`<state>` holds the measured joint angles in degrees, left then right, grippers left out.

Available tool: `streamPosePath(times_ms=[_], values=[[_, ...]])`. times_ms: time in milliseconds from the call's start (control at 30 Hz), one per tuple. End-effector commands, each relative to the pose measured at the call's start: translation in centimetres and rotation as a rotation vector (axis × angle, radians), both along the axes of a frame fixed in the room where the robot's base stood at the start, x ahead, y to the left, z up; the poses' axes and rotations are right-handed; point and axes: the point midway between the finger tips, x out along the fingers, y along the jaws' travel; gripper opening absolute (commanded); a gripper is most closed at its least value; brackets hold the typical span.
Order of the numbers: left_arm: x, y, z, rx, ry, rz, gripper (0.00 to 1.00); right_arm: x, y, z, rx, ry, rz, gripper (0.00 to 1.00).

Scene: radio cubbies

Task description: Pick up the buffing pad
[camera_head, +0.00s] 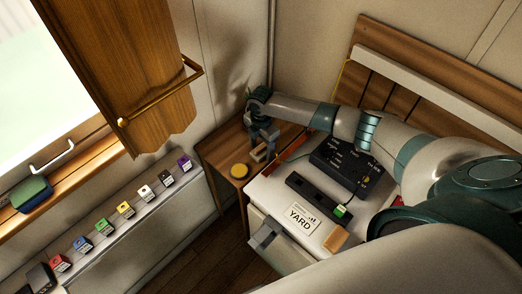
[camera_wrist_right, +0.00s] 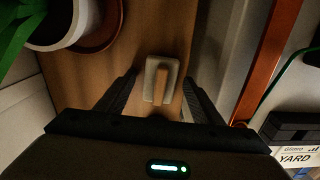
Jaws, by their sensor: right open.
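The buffing pad, a small pale block with a wooden grip (camera_wrist_right: 161,82), lies on the wooden side table (camera_head: 222,147). In the right wrist view it sits between the tips of my two dark fingers, with gaps on both sides. My right gripper (camera_head: 263,143) is open above the table, pointing down at the pad. In the head view the gripper partly hides the pad, so contact cannot be told there. My left gripper is not in view.
A yellow round tin (camera_head: 239,171) is near the gripper on the table. A potted plant (camera_wrist_right: 50,22) stands at the far edge. An orange-red strip (camera_wrist_right: 268,60) borders the white cabinet, which holds a black control box (camera_head: 350,167) and a YARD label (camera_head: 299,217).

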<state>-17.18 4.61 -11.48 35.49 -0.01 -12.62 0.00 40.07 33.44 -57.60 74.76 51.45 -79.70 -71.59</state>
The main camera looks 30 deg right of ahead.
Motion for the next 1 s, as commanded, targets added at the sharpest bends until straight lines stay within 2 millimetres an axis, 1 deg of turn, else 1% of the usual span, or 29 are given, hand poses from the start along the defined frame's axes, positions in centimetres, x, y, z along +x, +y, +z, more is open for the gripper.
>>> streamPosePath(times_ms=[333,367,400,467,500,533,867,1000], values=[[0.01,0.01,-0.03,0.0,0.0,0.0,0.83,0.0,-0.03,0.0,0.0,0.0,0.0,0.61],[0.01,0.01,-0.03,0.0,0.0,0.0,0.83,0.0,-0.02,0.0,0.0,0.0,0.0,0.59],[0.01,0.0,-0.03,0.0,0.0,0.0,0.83,0.0,-0.03,0.01,0.0,0.0,0.0,0.49],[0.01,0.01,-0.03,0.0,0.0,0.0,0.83,0.0,-0.03,0.01,0.0,0.0,0.0,0.35],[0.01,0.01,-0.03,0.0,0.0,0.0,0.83,0.0,-0.03,0.01,0.0,0.0,0.0,0.25],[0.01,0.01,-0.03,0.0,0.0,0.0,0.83,0.0,-0.03,0.01,0.0,0.0,0.0,0.18],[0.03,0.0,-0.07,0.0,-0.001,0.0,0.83,0.02,-0.04,0.13,0.0,-0.001,0.0,0.17],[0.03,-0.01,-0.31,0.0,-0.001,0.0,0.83,0.08,-0.09,0.79,0.0,-0.002,0.0,0.17]])
